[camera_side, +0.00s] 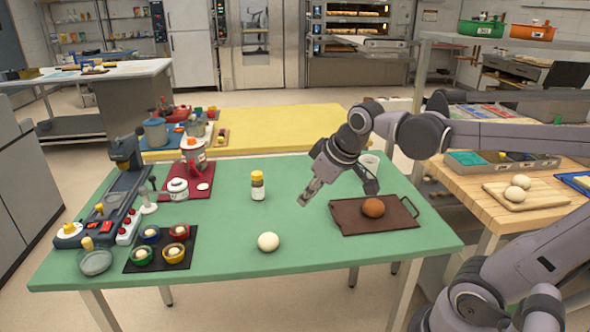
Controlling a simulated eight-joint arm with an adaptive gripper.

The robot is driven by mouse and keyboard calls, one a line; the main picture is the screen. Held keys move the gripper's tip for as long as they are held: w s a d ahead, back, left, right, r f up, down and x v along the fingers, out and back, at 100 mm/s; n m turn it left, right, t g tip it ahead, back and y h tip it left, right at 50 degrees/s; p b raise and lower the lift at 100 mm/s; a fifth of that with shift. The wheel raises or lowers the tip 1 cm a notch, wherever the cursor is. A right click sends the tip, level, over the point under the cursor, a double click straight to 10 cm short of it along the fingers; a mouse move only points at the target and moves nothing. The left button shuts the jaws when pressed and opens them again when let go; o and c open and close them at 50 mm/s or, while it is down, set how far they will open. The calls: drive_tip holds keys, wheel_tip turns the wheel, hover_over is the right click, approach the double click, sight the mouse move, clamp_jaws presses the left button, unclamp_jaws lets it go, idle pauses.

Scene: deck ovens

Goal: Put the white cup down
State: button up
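A white cup (370,160) shows near the back right of the green table (215,235), behind my wrist. Its lower part is partly hidden by my arm, so I cannot tell how its base rests. My gripper (304,202) points down and left above the middle of the table, to the left of the cup and apart from it. No object shows between its fingertips.
A brown tray (345,226) bearing a brown bun (373,207) lies at the right. A white ball (268,242) lies near the front, and a yellow-capped jar (258,186) stands left of my gripper. Several small bowls are on a black mat (133,264) at the left.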

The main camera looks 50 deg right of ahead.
drive_tip(key=s+a+f+m+t, duration=0.1)
drive_tip(key=s+a+f, duration=0.3)
drive_tip(key=s+a, duration=0.1)
drive_tip(key=shift+s+f+y, duration=0.2)
drive_tip(key=shift+f+y, duration=0.2)
idle(0.9)
